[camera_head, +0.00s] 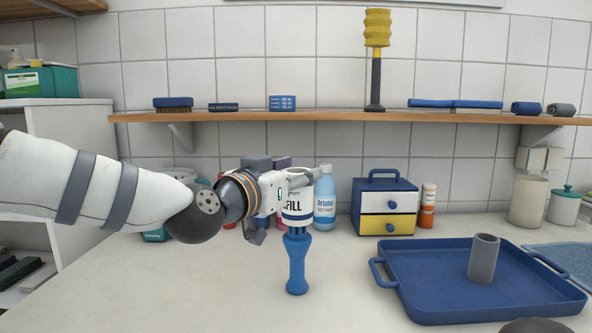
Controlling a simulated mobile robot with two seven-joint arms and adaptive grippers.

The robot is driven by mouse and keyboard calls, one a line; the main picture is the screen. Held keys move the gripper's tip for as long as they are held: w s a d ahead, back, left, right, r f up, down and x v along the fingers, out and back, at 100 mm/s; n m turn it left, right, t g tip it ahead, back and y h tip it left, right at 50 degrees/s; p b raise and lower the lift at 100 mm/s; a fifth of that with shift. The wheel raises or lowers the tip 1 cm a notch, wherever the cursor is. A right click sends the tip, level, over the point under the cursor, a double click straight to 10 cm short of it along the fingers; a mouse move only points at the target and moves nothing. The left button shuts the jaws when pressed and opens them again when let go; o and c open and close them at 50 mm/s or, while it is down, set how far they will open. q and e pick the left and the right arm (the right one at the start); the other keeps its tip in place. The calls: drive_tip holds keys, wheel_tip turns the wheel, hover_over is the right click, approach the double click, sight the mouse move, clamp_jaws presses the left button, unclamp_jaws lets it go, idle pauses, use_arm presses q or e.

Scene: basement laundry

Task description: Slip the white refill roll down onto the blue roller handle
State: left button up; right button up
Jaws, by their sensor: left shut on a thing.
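The white refill roll (297,205) has blue bands and dark lettering ending in "FILL". It is upright near the middle of the view. My left gripper (301,182) comes in from the left and is shut on the roll near its top. The blue roller handle (296,263) stands upright on the counter, directly below the roll.
A blue tray (407,293) with a grey cylinder (484,258) lies at the right. A small drawer box (385,203) and a light-blue bottle (325,200) stand behind the roll. A wooden shelf (330,117) runs above. The counter's front left is clear.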

sight(296, 190)
use_arm(q)
drive_tip(key=shift+f, duration=1.5)
drive_tip(key=o, duration=1.2)
drive_tip(key=shift+o, duration=0.2)
drive_tip(key=shift+s, duration=0.1)
drive_tip(key=v, duration=1.2)
drive_tip(key=shift+f, duration=0.1)
